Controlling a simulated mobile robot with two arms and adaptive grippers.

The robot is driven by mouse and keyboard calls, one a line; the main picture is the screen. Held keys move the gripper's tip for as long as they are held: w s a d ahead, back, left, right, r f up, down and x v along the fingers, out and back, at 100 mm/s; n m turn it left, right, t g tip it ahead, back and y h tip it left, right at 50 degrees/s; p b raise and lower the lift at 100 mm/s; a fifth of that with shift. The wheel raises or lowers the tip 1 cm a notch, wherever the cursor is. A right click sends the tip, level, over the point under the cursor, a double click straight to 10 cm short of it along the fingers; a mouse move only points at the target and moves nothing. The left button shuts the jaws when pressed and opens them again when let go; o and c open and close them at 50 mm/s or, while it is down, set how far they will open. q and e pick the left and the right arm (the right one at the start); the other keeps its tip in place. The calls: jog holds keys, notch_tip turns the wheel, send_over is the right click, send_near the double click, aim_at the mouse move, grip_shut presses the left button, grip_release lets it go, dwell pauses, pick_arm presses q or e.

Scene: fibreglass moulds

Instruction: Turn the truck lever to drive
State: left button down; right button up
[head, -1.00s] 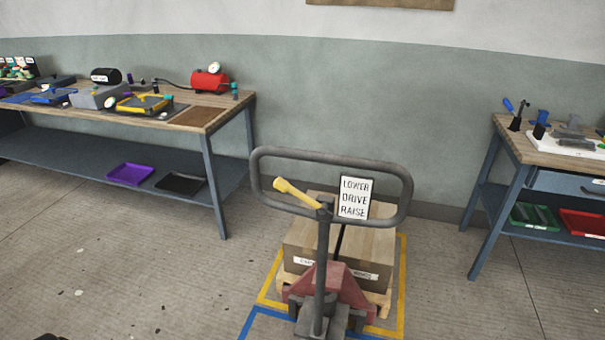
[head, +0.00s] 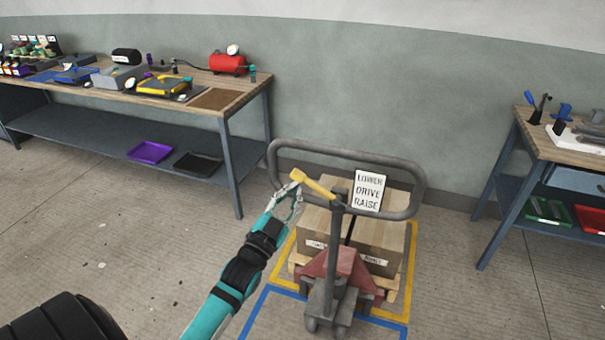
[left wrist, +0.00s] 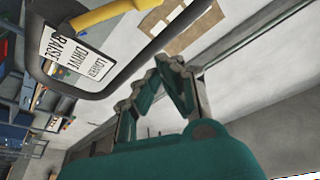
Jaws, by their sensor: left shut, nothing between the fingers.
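The yellow lever (head: 316,186) sits on the grey post of the red pallet truck (head: 346,268). It slants up to the left, its knob end higher than its pivot. Beside it a white sign (head: 368,190) reads LOWER, DRIVE, RAISE from top to bottom. My left gripper (head: 296,184) is shut and empty, close to the lever's knob end; whether it touches cannot be told from the head view. In the left wrist view the lever (left wrist: 105,14) shows at the top, apart from the shut fingertips (left wrist: 162,64). My right gripper is out of view.
The truck's looped handle (head: 415,205) surrounds the lever area. Boxes on a pallet (head: 380,232) stand behind the post, inside yellow floor tape. Workbenches stand at the left (head: 225,104) and right (head: 540,146). The floor at left front is mostly clear.

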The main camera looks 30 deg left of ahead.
pick_arm(q)
notch_tip(320, 180, up, 3)
jog(key=p, duration=0.3)
send_over(303, 177)
jog(key=s+d, duration=0.2)
jog(key=d, duration=0.1)
jog(key=shift+w, duration=0.25)
jog(key=shift+s+a+f+p, duration=0.1)
jog(key=shift+a+f, duration=0.25)
jog(key=shift+f, duration=0.35)
jog(key=shift+s+a+f+p, duration=0.15)
jog(key=shift+a+f, duration=0.15)
jog(key=shift+f, duration=0.35)
jog(key=shift+w+a+f+p, duration=0.1)
jog(key=shift+a+f, duration=0.25)
jog(key=shift+f, duration=0.35)
jog(key=a+f+n+y+b, duration=0.1)
jog(key=n, duration=0.1)
jog(key=f+n+y+b, duration=0.1)
jog(key=f+n+b, duration=0.1)
jog(key=n, duration=0.1)
jog(key=a+f+n+y+b, duration=0.1)
jog(key=f+n+b, duration=0.1)
jog(key=shift+s+a+n, duration=0.35)
jog(key=shift+s+n, duration=0.05)
